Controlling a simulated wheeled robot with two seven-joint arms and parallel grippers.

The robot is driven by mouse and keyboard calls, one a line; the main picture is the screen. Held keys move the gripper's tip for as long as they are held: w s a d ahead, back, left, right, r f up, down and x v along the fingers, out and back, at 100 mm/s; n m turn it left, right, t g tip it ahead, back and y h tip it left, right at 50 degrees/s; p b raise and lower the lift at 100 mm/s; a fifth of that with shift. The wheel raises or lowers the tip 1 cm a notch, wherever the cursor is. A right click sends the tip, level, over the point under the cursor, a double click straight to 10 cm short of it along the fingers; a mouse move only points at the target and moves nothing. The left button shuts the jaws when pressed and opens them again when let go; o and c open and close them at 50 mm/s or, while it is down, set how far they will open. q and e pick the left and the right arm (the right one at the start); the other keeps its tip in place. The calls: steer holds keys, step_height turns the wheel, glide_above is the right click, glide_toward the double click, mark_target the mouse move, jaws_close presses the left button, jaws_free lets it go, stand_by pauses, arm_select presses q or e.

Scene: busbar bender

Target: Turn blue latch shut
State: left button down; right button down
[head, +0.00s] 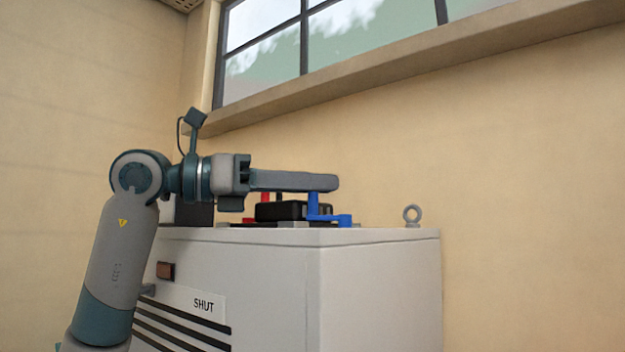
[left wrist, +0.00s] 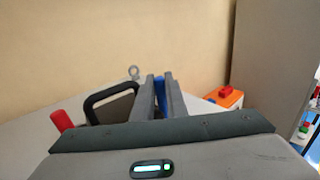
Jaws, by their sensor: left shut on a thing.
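The blue latch (head: 330,216) is on top of the grey cabinet, at the near right corner of a black fitting (head: 280,211). It has an upright post and an arm that reaches to the right. My left gripper (head: 336,183) comes in level from the left, its fingers at the top of the blue post. In the left wrist view, the blue latch (left wrist: 160,92) shows between the two narrow-set fingers (left wrist: 160,80), which are shut on it. The fingers hide part of the post. My right gripper is in neither view.
The cabinet (head: 380,275) bears a "SHUT" label (head: 204,306) on its front. A lifting eye (head: 412,215) stands at the top right. A red part (left wrist: 63,120) and a black handle (left wrist: 110,100) are left of the fingers; an orange box (left wrist: 225,98) is to the right.

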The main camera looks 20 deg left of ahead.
arm_select(q)
steer(key=shift+w+m+g+h, duration=0.2)
steer(key=shift+m+g+h, duration=0.2)
steer(key=shift+g, duration=0.1)
steer(key=c, duration=1.8)
jaws_free()
steer(key=shift+o, duration=0.2)
steer(key=shift+s, duration=0.1)
steer(key=shift+s+f+n+t+y, duration=0.1)
steer(key=shift+n+t+y, duration=0.3)
steer(key=shift+t, duration=0.1)
